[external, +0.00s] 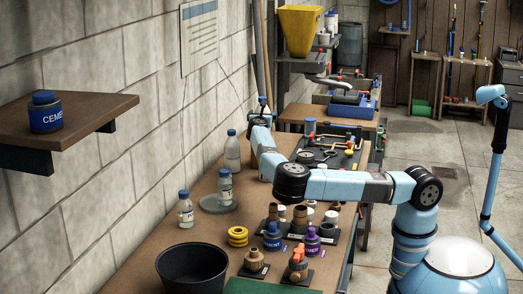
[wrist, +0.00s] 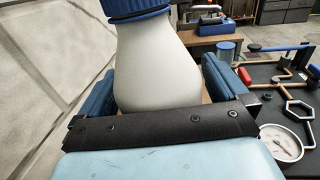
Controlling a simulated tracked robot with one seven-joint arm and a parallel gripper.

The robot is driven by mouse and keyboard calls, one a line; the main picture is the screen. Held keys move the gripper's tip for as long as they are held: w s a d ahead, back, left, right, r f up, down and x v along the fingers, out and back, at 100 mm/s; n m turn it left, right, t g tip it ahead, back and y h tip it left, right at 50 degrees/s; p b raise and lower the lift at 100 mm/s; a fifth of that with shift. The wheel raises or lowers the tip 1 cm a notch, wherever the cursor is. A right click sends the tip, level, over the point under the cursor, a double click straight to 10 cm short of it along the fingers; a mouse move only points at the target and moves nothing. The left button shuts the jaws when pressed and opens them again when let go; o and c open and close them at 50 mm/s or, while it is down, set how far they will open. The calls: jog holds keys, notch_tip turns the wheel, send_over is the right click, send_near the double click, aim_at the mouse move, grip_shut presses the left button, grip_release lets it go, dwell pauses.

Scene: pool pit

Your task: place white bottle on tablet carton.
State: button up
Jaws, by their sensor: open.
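The white bottle (wrist: 156,62) with a blue cap fills the middle of the wrist view, its cap cut off by the top edge. My gripper (wrist: 160,88) is open, with one blue finger on each side of the bottle's lower body. I cannot tell whether the fingers touch it. In the external view my gripper (external: 260,119) is at the far end of the arm, by the wall side of the bench. A blue cap (external: 262,100) shows just above it; the bottle's body is mostly hidden there. I cannot make out a tablet carton in either view.
Clear bottles with blue caps stand along the wall, one beside my wrist (external: 232,150) and another on a round grey disc (external: 213,204). A black board with pipe parts (wrist: 285,115) lies right of my gripper. A black bowl (external: 192,268) and several fittings occupy the near bench.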

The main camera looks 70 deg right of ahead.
jog(key=s+a, duration=0.2)
jog(key=a, duration=1)
